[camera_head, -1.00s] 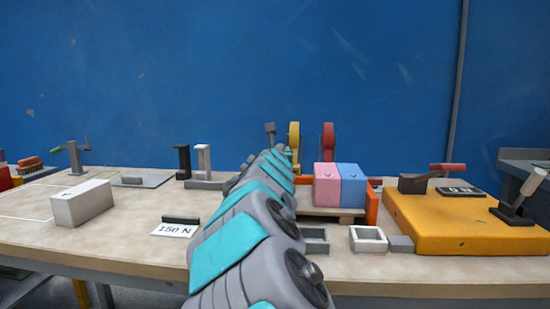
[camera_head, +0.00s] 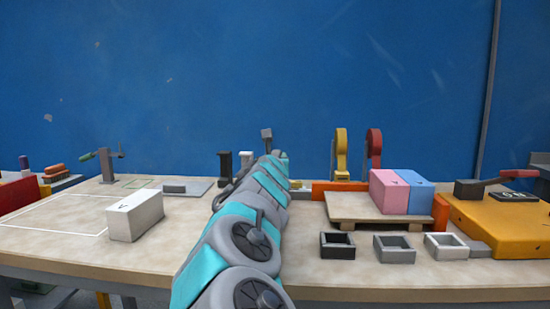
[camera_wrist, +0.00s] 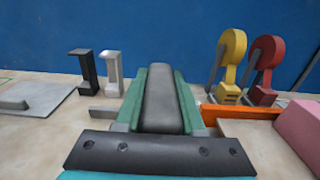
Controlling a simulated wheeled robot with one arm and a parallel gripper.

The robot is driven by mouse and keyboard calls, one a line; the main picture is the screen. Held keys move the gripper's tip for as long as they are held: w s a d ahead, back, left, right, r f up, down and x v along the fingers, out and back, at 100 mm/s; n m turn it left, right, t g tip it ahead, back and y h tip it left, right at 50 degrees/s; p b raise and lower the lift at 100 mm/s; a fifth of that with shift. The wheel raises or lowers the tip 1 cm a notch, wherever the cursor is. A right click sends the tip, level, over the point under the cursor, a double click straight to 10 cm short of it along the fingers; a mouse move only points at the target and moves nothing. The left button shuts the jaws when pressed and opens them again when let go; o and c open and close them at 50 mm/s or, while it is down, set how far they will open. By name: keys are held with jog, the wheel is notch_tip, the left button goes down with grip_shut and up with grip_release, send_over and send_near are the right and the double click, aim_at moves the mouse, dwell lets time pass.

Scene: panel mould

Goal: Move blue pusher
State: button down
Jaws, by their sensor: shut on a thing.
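I cannot make out a blue pusher in either view. A yellow round-headed tool (camera_head: 341,150) and a red one (camera_head: 374,148) stand upright at the back of the table; the yellow (camera_wrist: 231,62) and red (camera_wrist: 266,70) tools also show right of my gripper in the wrist view. My gripper (camera_wrist: 160,80) points toward the back wall, a dark grey long part between its green sides. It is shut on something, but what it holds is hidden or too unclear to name.
A wooden pallet (camera_head: 352,209) bears a pink box (camera_head: 388,192) and a blue box (camera_head: 418,193). Three small trays, one a black tray (camera_head: 337,246), line the front. A white block (camera_head: 135,216) stands left. A black post (camera_head: 224,165) stands behind my arm. An orange-yellow base (camera_head: 497,228) fills the right.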

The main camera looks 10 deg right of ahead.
jog(key=shift+a, duration=0.2)
jog(key=c, duration=0.5)
grip_release()
jog(key=shift+a, duration=0.1)
jog(key=b+v, duration=0.1)
jog(key=v, duration=0.6)
jog(key=shift+s+a+b, duration=0.1)
jog(key=shift+s+b, duration=0.2)
jog(key=shift+r, duration=0.1)
